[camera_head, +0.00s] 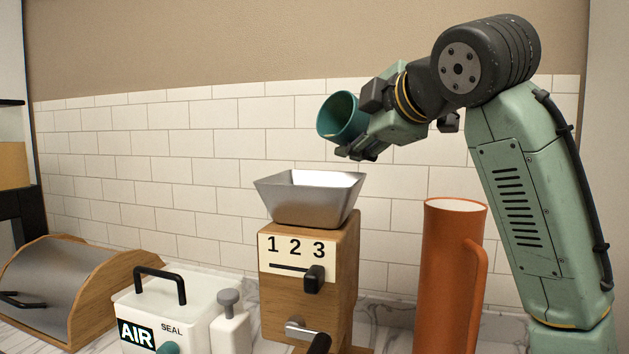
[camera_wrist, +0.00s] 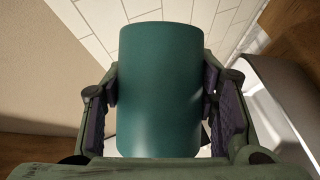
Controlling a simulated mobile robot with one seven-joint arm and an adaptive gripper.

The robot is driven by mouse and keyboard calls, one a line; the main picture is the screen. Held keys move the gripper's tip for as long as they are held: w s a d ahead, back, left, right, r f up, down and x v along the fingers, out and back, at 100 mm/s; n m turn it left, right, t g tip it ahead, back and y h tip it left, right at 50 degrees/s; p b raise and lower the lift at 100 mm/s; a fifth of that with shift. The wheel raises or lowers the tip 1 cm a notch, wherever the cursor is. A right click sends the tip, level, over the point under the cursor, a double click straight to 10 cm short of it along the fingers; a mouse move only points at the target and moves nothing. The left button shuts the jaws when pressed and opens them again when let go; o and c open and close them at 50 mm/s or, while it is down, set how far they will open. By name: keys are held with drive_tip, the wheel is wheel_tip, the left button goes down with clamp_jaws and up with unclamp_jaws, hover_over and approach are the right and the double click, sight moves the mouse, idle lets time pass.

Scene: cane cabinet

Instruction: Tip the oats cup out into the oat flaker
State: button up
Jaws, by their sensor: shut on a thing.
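A teal cup (camera_head: 341,117) is held by my gripper (camera_head: 362,137) above the oat flaker and a little to its right. The cup is tilted, with its mouth facing left and toward the camera. The oat flaker is a wooden box (camera_head: 338,262) marked 1 2 3, with a metal hopper (camera_head: 310,204) on top. The inside bottom of the hopper is hidden.
A tall orange jug (camera_head: 449,275) stands right of the flaker. A white box marked AIR SEAL (camera_head: 190,305) with a black handle, a small white bottle (camera_head: 231,328) and a wooden bread bin (camera_head: 85,285) stand to the left. A tiled wall (camera_head: 190,165) is behind.

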sight(334, 118)
drive_tip(key=shift+f+n+t+b, duration=0.15)
drive_tip(key=shift+n+t+b, duration=0.15)
drive_tip(key=shift+b, duration=0.3)
drive_tip(key=shift+s+a+r+n+t+h+b, duration=0.3)
drive_tip(key=shift+s+a+r+n+t+b, duration=0.15)
drive_tip(key=shift+a+n+b, duration=0.25)
idle(0.4)
drive_tip(key=shift+s+a+f+n+t, duration=0.1)
drive_tip(key=shift+s+f+n+t, duration=0.15)
drive_tip(key=shift+n, duration=0.35)
idle(0.5)
drive_tip(key=shift+s+a+r+n+t, duration=0.2)
drive_tip(key=shift+a+r+n+t, duration=0.15)
drive_tip(key=shift+n, duration=0.5)
drive_tip(key=shift+s+a+r+n+t, duration=0.2)
drive_tip(key=shift+r+n+t, duration=0.15)
drive_tip(key=shift+n, duration=0.5)
idle(1.2)
